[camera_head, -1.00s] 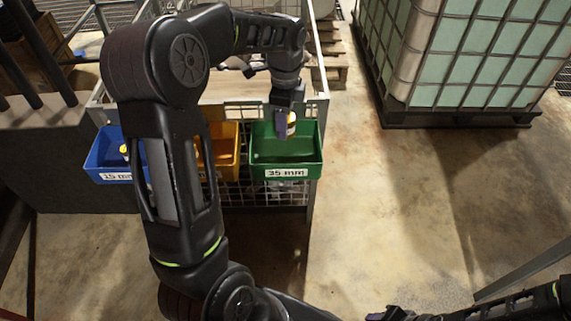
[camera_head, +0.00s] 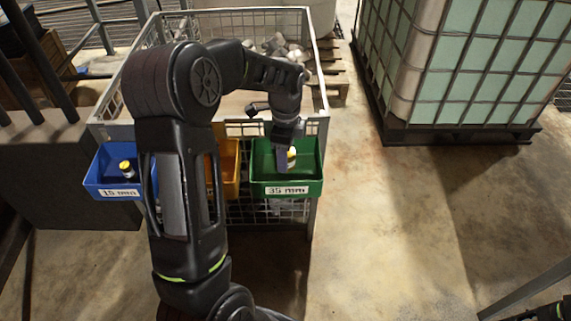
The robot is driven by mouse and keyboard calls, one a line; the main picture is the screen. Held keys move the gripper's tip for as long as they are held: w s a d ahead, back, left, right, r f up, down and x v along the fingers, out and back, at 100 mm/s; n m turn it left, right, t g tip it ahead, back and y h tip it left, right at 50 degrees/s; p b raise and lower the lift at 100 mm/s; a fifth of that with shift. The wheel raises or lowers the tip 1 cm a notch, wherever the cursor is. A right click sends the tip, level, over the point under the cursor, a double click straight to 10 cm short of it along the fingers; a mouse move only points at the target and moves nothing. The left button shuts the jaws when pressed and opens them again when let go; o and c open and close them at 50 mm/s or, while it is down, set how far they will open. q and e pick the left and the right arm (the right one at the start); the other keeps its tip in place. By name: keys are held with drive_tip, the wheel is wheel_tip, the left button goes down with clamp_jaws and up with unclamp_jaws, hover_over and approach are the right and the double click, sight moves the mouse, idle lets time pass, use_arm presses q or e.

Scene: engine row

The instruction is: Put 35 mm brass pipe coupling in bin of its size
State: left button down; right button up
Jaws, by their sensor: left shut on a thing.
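The brass pipe coupling (camera_head: 292,155) shows as a small yellow and white piece at my left gripper (camera_head: 284,160). The gripper is shut on it, pointing down, inside the outline of the green bin (camera_head: 308,172) labelled 35 mm. The gripper hides part of the coupling, and I cannot tell whether the coupling touches the bin floor. The blue bin (camera_head: 97,181) labelled 15 mm hangs at the left with a small yellow and white piece (camera_head: 127,169) in it. The orange bin (camera_head: 230,178) is between them, partly hidden by my left arm. My right gripper is out of view.
The bins hang on the front of a wire mesh cage (camera_head: 323,100) with grey metal parts (camera_head: 285,47) inside at the back. A caged liquid tank (camera_head: 470,70) stands on a pallet at the right. The concrete floor right of the bins is clear.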

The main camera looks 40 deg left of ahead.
use_arm(q)
drive_tip(key=shift+f, duration=1.85)
drive_tip(key=shift+f+b, duration=0.15)
drive_tip(key=shift+b, duration=0.15)
drive_tip(key=c, duration=0.7)
unclamp_jaws()
drive_tip(key=shift+o, duration=0.2)
drive_tip(key=shift+r, duration=0.2)
wheel_tip(320, 180, up, 12)
drive_tip(key=shift+f+p, duration=0.1)
drive_tip(key=shift+p, duration=0.7)
